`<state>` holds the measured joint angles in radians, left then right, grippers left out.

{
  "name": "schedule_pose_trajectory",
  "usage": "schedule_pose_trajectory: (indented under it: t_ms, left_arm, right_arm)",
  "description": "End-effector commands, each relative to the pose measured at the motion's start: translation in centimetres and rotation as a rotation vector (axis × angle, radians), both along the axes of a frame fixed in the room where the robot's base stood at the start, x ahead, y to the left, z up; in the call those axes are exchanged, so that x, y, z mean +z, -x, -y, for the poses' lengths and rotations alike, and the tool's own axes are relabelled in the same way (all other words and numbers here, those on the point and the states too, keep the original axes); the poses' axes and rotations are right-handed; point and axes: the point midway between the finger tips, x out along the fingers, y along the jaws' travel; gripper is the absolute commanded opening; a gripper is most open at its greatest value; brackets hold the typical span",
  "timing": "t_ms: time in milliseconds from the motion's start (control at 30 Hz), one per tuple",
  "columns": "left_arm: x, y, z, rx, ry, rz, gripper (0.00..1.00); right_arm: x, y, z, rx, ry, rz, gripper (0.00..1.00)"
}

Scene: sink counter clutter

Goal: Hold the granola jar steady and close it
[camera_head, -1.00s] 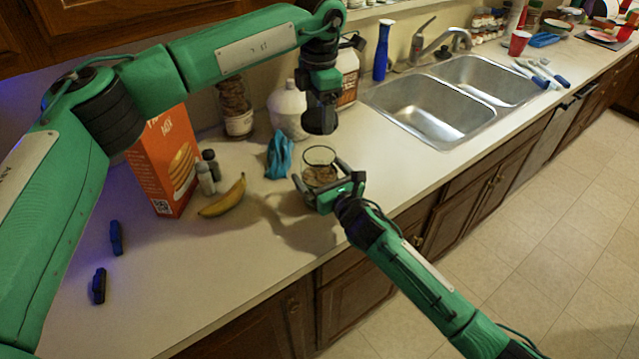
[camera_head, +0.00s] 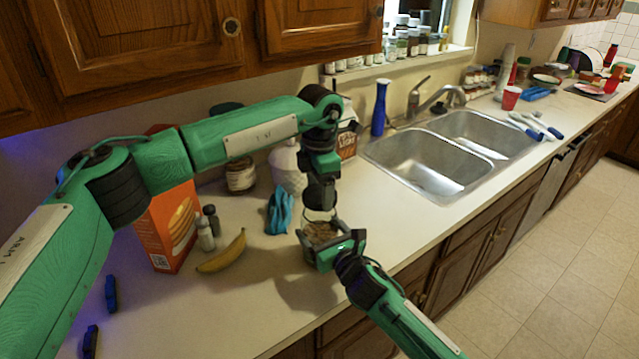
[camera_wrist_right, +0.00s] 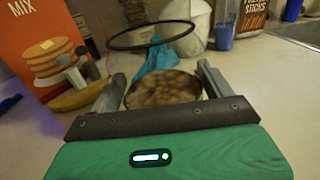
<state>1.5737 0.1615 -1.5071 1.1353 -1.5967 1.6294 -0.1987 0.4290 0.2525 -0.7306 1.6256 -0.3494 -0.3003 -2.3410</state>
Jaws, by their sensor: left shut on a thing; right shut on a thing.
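The granola jar (camera_head: 322,232) is clear glass with brown granola inside and stands upright near the counter's front edge. My right gripper (camera_head: 321,241) is shut on it, one finger on each side. My left gripper (camera_head: 320,190) points down directly above the jar, shut on a dark round lid.
A blue cloth (camera_head: 280,212) lies left of the jar, with a banana (camera_head: 222,252), small bottles (camera_head: 205,234) and an orange mix box (camera_head: 172,225) farther left. A white jug (camera_head: 288,168) stands behind. The sink (camera_head: 430,160) is to the right.

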Motion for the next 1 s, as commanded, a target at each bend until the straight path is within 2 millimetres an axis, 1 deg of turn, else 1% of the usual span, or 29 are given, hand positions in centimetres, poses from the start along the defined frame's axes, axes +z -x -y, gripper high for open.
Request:
schedule_pose_trajectory:
  t_ms: [433, 733, 1000]
  left_arm:
    - [0.0, 0.0, 0.0, 0.000, 0.000, 0.000, 0.49]
    - [-1.5, 0.0, 0.0, -0.001, 0.000, -0.002, 0.49]
    - [-1.7, 0.0, 0.0, -0.001, 0.000, -0.001, 0.49]
  right_arm:
    - [-0.1, 0.0, 0.0, 0.000, 0.000, -0.001, 0.41]
    - [-0.1, 0.0, 0.0, 0.000, 0.000, -0.001, 0.41]
    - [-0.1, 0.0, 0.0, -0.001, 0.000, -0.001, 0.41]
